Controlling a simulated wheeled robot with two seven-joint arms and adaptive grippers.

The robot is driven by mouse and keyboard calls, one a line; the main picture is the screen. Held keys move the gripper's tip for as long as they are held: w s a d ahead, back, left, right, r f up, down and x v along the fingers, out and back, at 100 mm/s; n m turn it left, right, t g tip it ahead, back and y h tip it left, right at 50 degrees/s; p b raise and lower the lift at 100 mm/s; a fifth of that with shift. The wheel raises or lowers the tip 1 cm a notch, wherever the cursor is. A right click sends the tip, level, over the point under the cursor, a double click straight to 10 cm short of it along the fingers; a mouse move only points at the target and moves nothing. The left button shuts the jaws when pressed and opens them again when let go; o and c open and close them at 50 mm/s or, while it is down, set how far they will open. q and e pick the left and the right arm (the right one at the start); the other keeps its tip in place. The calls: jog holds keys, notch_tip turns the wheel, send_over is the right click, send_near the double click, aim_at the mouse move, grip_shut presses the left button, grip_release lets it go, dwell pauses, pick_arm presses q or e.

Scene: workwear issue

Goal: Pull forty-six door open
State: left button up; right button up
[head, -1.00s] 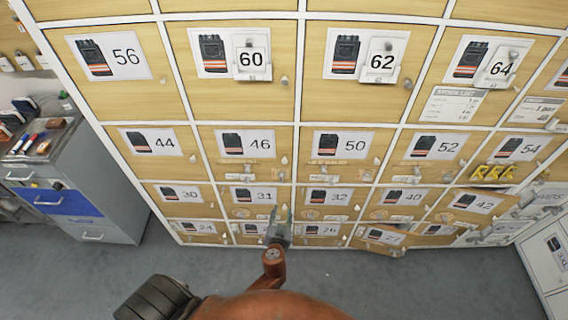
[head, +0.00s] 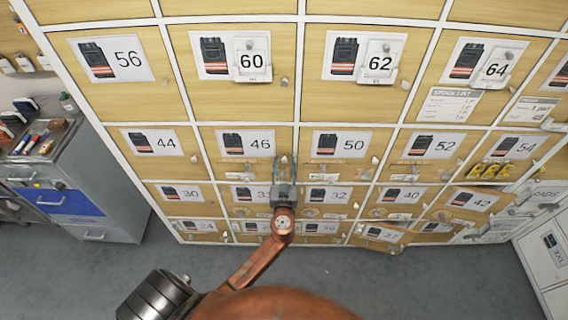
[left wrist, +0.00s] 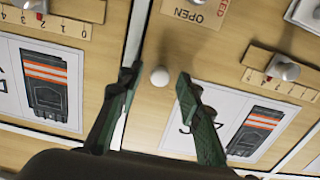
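The 46 door (head: 227,143) is a pale wood locker door in the middle left of the head view. It looks shut, and its label carries a dark picture with orange stripes. My left gripper (head: 284,165) is at its lower right edge and hides part of the door 31 label. In the left wrist view my left gripper (left wrist: 155,88) is open. A small round pale knob (left wrist: 159,77) lies between its fingertips, apparently untouched, on the door right of the white divider. That door's number is partly hidden by a finger. My right gripper is not in view.
Door 50 (head: 338,143) is to the right, with door 31 (head: 240,193) and door 32 (head: 325,194) below. Door 27 (head: 380,235) stands ajar at the lower right. A grey cabinet (head: 110,190) stands at the left. Grey floor (head: 330,275) lies clear in front.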

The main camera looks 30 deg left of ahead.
pick_arm(q)
jog(key=shift+w, duration=0.1)
jog(key=shift+c, duration=0.5)
grip_shut()
